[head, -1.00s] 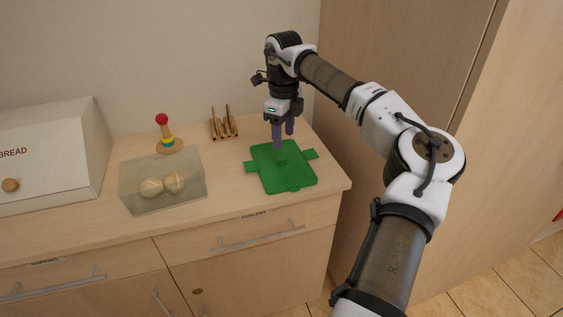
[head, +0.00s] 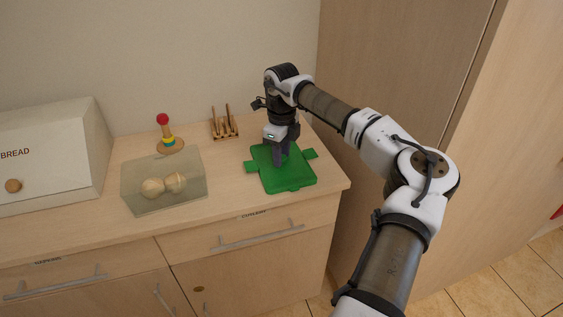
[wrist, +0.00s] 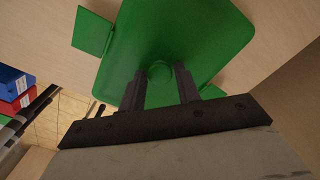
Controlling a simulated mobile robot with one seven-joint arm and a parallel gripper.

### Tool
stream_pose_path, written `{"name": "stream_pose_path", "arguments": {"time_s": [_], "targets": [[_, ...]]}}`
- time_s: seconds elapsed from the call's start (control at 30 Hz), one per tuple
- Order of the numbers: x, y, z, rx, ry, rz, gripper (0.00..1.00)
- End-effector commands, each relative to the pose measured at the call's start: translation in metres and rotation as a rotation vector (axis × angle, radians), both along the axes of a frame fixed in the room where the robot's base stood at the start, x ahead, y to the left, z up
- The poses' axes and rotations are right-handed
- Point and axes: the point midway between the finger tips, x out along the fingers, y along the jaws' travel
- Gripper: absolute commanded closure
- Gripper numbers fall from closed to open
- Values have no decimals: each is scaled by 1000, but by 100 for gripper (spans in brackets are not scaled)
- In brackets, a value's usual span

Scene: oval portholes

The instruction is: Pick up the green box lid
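The green box lid (head: 290,180) lies flat on the counter at its right end, with tabs sticking out at its sides. In the wrist view the lid (wrist: 200,35) fills the upper middle, and its round knob (wrist: 159,71) shows between my fingertips. My gripper (head: 279,161) points down over the lid, its fingers low at the knob. In the wrist view my gripper (wrist: 160,82) is open, one finger on each side of the knob, with small gaps that look clear. Whether the fingertips touch the lid is hard to tell.
A see-through box (head: 135,195) with round wooden-looking pieces stands left of the lid. Behind it are a ring-stacking toy (head: 167,138) and a small wooden rack (head: 223,125). A white bread box (head: 55,150) is far left. A tall cabinet (head: 400,70) stands to the right.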

Motion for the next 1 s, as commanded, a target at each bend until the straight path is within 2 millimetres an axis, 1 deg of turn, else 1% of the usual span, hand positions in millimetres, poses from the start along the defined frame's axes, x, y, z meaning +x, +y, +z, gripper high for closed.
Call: {"name": "stream_pose_path", "arguments": {"time_s": [0.03,0.2,0.47,0.57,0.67,0.77,0.83,0.97,1.0], "targets": [[0,0,0,0,0,0,74],[0,0,0,0,0,0,97],[0,0,1,0,0,0,97],[0,0,6,0,-1,0,97],[1,0,14,0,-3,0,97],[1,0,30,-2,-4,0,97],[1,0,45,-1,-5,0,97],[1,0,82,-2,-6,-1,97],[1,1,94,-1,-6,-1,97]]}}
